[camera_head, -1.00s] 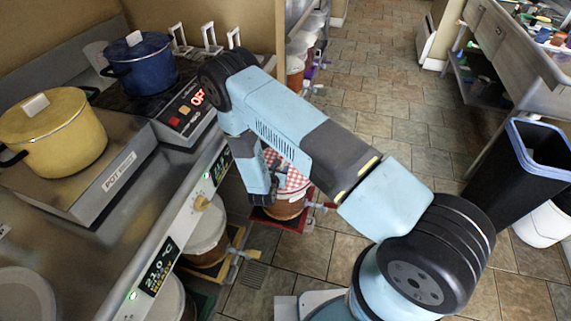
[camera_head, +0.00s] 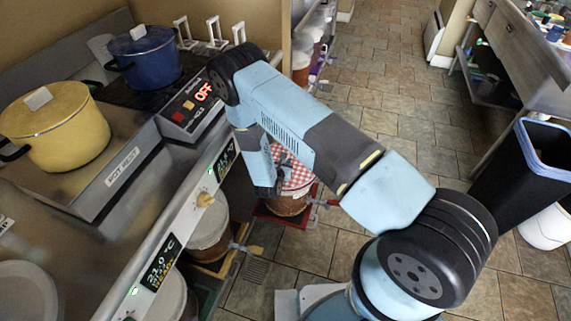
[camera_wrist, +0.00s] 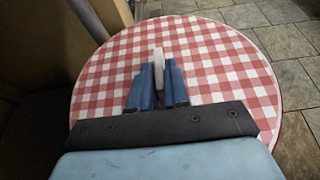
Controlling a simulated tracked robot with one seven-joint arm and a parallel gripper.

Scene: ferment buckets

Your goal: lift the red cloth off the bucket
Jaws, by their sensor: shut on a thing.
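The red-and-white checked cloth (camera_head: 298,178) lies over the top of a brown bucket (camera_head: 288,205) on the floor, partly hidden behind my arm in the head view. In the wrist view the cloth (camera_wrist: 215,68) looks flat and round and fills the middle of the picture. My gripper (camera_wrist: 158,78) is over the cloth, with its blue fingers shut on a pale upright tab (camera_wrist: 158,60) near the cloth's middle. The bucket's sides are hidden in the wrist view. I cannot tell whether the cloth is clear of the bucket rim.
The bucket stands by a red tray or frame (camera_head: 262,213). Other buckets (camera_head: 210,240) stand under the counter edge at left. A yellow pot (camera_head: 55,135) and a blue pot (camera_head: 145,62) are on the counter. A black bin (camera_head: 515,180) stands at right. Tiled floor is open behind.

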